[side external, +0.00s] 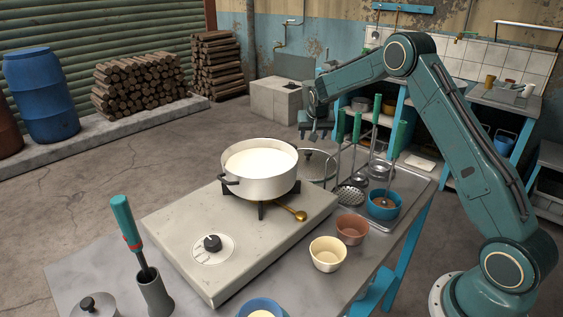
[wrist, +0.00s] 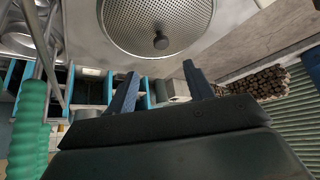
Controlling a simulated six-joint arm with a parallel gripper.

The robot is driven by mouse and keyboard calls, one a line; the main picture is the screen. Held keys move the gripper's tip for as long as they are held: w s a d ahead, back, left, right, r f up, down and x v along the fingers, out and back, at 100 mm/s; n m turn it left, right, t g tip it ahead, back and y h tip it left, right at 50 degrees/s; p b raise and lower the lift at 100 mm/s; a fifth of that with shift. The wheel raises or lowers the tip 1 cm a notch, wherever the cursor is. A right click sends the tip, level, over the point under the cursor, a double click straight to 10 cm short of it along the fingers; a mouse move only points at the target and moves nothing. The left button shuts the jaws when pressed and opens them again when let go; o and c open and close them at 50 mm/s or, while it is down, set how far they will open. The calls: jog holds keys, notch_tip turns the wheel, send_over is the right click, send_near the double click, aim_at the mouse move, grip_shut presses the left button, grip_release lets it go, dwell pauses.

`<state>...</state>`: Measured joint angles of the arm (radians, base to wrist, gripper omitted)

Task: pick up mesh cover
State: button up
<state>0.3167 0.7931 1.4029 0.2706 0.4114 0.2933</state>
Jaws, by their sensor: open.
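The mesh cover (side external: 318,167) is a round, grey disc with a dark knob, lying on the table behind and right of the pot; the pot hides part of it in the side view. In the wrist view the mesh cover (wrist: 150,18) shows its perforated face and knob at the top, cut off by the frame edge. My gripper (side external: 314,132) is above the cover, fingers pointing down, open and empty. In the wrist view my gripper (wrist: 160,84) has its two fingers spread, with the knob beyond the tips and roughly centred between them.
Green-handled utensils (side external: 357,127) stand upright close to the right of the cover. Bowls (side external: 328,254) sit at the front right.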

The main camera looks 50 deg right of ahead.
send_near(308, 151)
jog(key=f, duration=0.2)
jog(key=shift+w+d+f, duration=0.4)
jog(key=shift+d+f, duration=0.1)
jog(key=shift+d, duration=0.05)
jog(key=shift+f, duration=0.15)
jog(key=shift+x, duration=2.45)
jog(key=shift+w, duration=0.15)
grip_shut()
